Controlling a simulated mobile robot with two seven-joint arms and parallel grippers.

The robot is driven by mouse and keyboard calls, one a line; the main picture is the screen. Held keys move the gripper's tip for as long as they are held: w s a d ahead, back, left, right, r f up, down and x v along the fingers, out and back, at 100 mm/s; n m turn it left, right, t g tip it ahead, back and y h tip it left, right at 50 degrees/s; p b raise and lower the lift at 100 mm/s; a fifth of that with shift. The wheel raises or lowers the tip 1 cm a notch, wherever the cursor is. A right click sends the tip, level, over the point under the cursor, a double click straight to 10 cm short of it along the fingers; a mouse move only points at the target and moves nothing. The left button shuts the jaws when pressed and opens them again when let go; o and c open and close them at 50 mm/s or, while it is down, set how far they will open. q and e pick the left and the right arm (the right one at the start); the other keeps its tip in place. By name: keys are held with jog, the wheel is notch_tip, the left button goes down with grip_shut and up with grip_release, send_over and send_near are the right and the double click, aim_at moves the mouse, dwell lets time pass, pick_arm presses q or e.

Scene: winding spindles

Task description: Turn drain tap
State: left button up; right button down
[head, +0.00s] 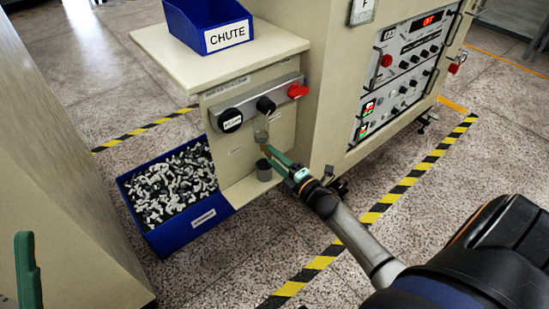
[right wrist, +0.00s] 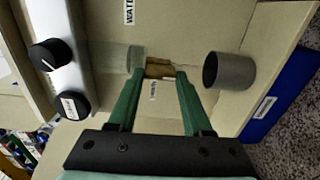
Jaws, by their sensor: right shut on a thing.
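The drain tap (right wrist: 158,68) is a small brownish piece below a clear bowl (head: 261,130) on the machine's front panel. In the right wrist view it sits between the green fingertips of my right gripper (right wrist: 160,76), which is shut on it. In the head view my right gripper (head: 266,153) reaches in from the right and largely hides the tap. The clear bowl also shows in the right wrist view (right wrist: 122,57). A grey cup (head: 264,170) stands below the tap, apart from the fingers. One green finger of my left gripper (head: 27,270) shows at the left edge.
Above the bowl are black knobs (head: 231,120) and a red handle (head: 298,91) on a grey bar. A blue CHUTE bin (head: 205,25) sits on the shelf above. A blue crate (head: 195,232) of small parts lies on the floor to the left. A control cabinet (head: 405,65) stands right.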

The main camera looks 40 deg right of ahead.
pick_arm(q)
jog(key=shift+r, duration=0.1)
pick_arm(e)
jog(key=shift+c, duration=1.6)
grip_release()
pick_arm(q)
jog(key=r+p, duration=0.3)
jog(key=shift+a+r+m, duration=0.1)
jog(key=shift+a+m, duration=0.1)
jog(key=shift+m, duration=0.1)
pick_arm(e)
jog(key=s+d, duration=0.1)
jog(key=s, duration=1.1)
jog(key=shift+s, duration=0.25)
